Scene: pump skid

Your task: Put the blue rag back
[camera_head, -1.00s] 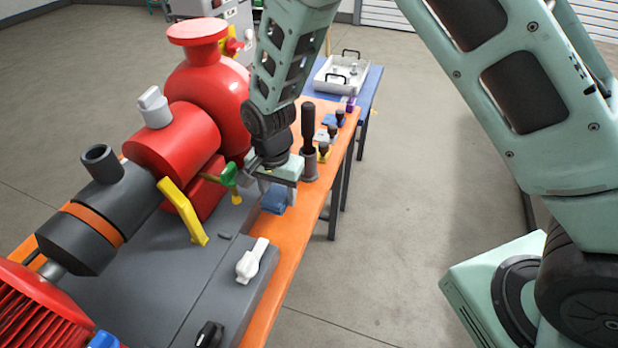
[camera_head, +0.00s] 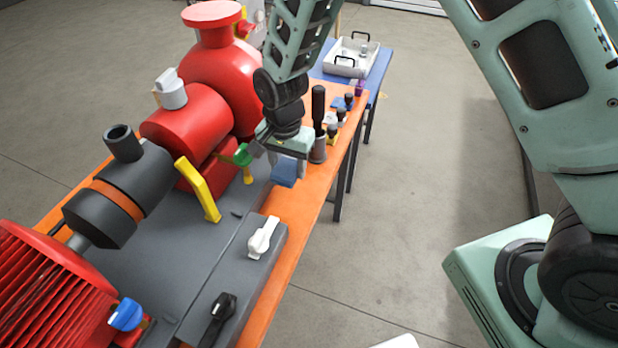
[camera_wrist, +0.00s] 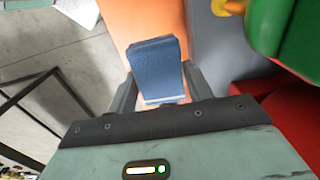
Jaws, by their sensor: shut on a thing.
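The blue rag (camera_wrist: 157,68) is a folded block between the two fingers of my gripper (camera_wrist: 156,98) in the wrist view. My gripper is shut on it. In the head view the rag (camera_head: 284,173) hangs below my gripper (camera_head: 287,160), over the orange bench (camera_head: 290,203) at the edge of the grey skid base. Whether the rag touches the bench top is hard to tell. A second, smaller blue item (camera_head: 337,103) lies farther back on the bench among small bottles.
The red pump (camera_head: 212,85) and a green-handled valve (camera_head: 242,155) are close to the left of my gripper. A white tray (camera_head: 350,55) sits on a blue table behind. A white-handled switch (camera_head: 263,238) is in front.

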